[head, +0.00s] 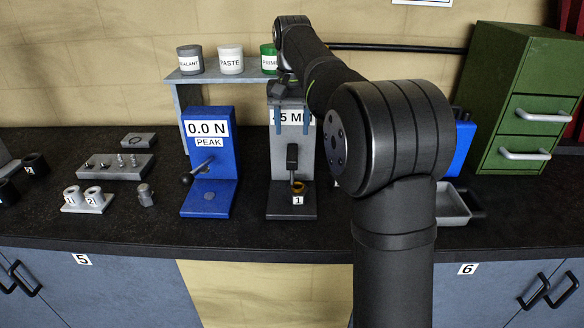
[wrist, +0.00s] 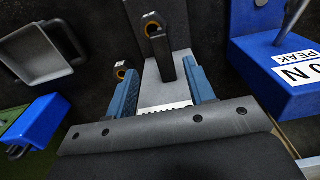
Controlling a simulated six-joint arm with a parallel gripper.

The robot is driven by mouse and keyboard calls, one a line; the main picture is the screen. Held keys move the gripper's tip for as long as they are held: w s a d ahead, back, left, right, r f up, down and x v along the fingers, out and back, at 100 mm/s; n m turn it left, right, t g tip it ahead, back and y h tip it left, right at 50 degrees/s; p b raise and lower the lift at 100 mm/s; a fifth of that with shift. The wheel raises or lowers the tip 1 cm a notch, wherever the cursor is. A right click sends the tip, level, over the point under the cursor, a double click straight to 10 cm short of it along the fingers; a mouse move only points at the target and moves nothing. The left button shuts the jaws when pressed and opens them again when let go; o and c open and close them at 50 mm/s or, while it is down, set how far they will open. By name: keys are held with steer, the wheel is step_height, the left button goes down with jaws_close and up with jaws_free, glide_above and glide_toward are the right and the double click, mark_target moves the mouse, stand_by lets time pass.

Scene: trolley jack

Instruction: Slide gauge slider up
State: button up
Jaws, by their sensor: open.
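The gauge (head: 278,185) is a grey upright stand with a display reading partly hidden, ending in "5 MM". Its black slider (head: 292,158) sits low on the front face, above a brass-ringed part marked 1 (head: 298,192) on the base. In the wrist view the slider (wrist: 163,60) shows between the two blue fingers, with the grey gauge face (wrist: 165,95) behind it. My gripper (head: 292,132) is open and empty in front of the upper gauge, its fingers above the slider in the head view. The fingers in the wrist view (wrist: 160,68) are well apart.
A blue peak-force tester (head: 208,165) with a lever stands close left. A shelf (head: 190,77) with cans is behind. A grey tray (head: 453,205) and a green drawer cabinet (head: 520,100) are to the right. My arm hides part of the bench.

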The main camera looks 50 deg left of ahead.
mark_target(292, 159)
step_height(292, 159, down, 13)
stand_by(0.3)
